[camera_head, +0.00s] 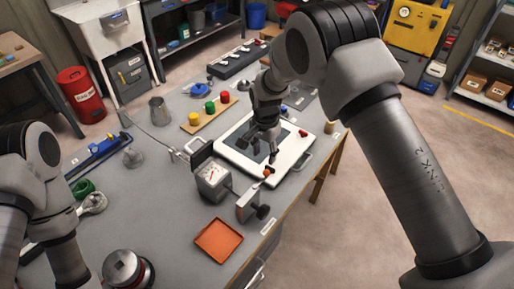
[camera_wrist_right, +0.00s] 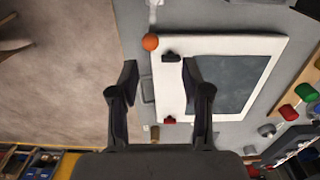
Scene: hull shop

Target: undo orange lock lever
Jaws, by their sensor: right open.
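The orange lock lever shows as an orange knob (camera_head: 267,171) at the near edge of a white framed panel (camera_head: 235,153) with a dark window. In the right wrist view the orange knob (camera_wrist_right: 150,42) lies just beyond the fingertips, by the panel's edge and a small dark block (camera_wrist_right: 171,57). My right gripper (camera_head: 264,153) is above the panel, a little behind the knob. It is open and empty in the wrist view (camera_wrist_right: 160,76). A red lever (camera_head: 303,133) sits at the panel's right side. My left arm enters from the left; its gripper is out of sight.
A gauge box (camera_head: 213,182) and a clamp (camera_head: 250,202) stand close in front of the panel. An orange tray (camera_head: 218,240) lies nearer. Red, yellow and green knobs on a wooden board (camera_head: 207,116) are behind left. Open floor lies right of the bench.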

